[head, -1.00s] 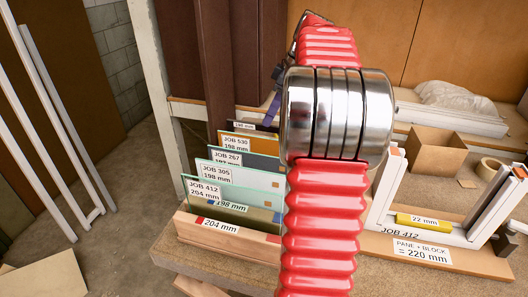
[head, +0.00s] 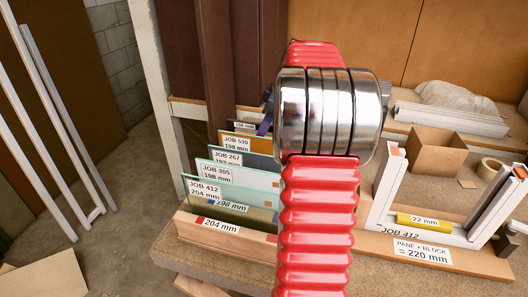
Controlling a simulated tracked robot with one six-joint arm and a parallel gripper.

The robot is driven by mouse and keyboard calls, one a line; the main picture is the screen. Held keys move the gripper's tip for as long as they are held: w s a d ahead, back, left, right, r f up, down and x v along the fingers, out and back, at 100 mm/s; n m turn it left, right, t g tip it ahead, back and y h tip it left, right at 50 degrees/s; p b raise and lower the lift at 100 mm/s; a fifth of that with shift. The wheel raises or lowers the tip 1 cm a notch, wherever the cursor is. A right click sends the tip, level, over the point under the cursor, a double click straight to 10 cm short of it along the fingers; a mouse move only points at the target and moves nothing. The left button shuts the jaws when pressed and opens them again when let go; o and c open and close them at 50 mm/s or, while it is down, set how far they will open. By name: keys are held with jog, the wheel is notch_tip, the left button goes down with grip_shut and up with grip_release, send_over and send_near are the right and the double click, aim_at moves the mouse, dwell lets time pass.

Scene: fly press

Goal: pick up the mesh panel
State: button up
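I cannot make out a mesh surface on any panel. Several upright panels stand in a wooden rack (head: 240,238): a clear pane labelled JOB 412 204 mm (head: 245,196), a clear pane labelled JOB 305 (head: 262,177), a dark grey panel labelled JOB 267 (head: 258,160) and an orange panel labelled JOB 530 (head: 265,144). Another panel edge with a small label (head: 243,126) shows behind them. My red and steel arm covers the rack's right side. A small dark and purple part, apparently of my gripper (head: 265,122), shows left of the arm, by the rearmost panels; its fingers are mostly hidden.
To the right, a white frame labelled JOB 412 (head: 425,235) holds a yellow 22 mm block (head: 418,221). A cardboard box (head: 436,152) and a tape roll (head: 490,168) stand behind it.

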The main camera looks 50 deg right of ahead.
jog(key=x, duration=0.2)
jog(key=shift+w+f, duration=0.15)
jog(key=shift+f, duration=0.25)
jog(key=shift+f, duration=0.25)
dwell(0.7)
jog(key=shift+c, duration=0.7)
grip_shut()
